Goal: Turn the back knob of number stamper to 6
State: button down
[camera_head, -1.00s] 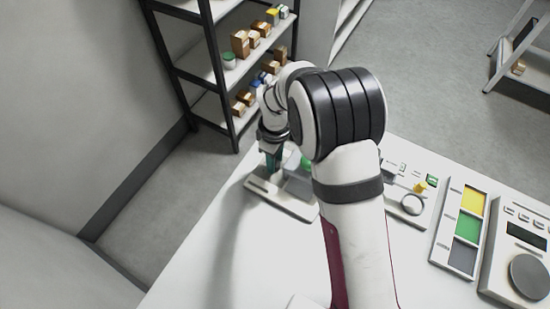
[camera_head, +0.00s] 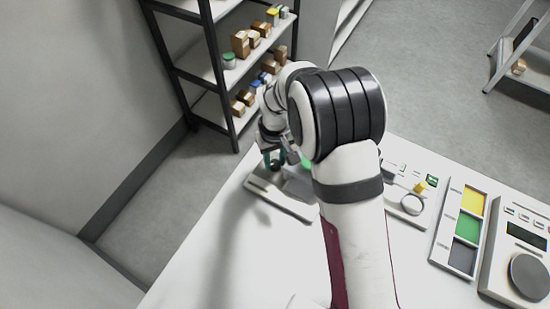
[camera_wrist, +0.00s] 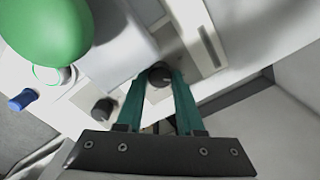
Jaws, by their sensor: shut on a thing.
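The number stamper (camera_head: 282,204) is a pale device at the far left end of the white table, partly hidden by my arm. In the wrist view its body (camera_wrist: 125,50) carries a large green dome (camera_wrist: 47,28) and two dark round knobs. My gripper (camera_wrist: 159,77) points at the stamper, with its teal fingers on either side of one dark knob (camera_wrist: 158,72), shut on it. The other knob (camera_wrist: 103,108) stands free to the left. I cannot read the number set on the knob. In the head view my gripper (camera_head: 274,164) is over the stamper's far left part.
A blue button (camera_wrist: 21,100) shows left of the knobs in the wrist view. Right of my arm are a panel with a round dial (camera_head: 411,204), a tray of coloured pads (camera_head: 443,252) and a scale (camera_head: 493,275). A shelf rack (camera_head: 205,72) stands beyond the table.

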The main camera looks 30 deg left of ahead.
jog(key=m, duration=0.5)
jog(key=shift+m, duration=0.3)
dwell(0.5)
jog(key=c, duration=0.5)
grip_release()
jog(key=shift+c, duration=0.2)
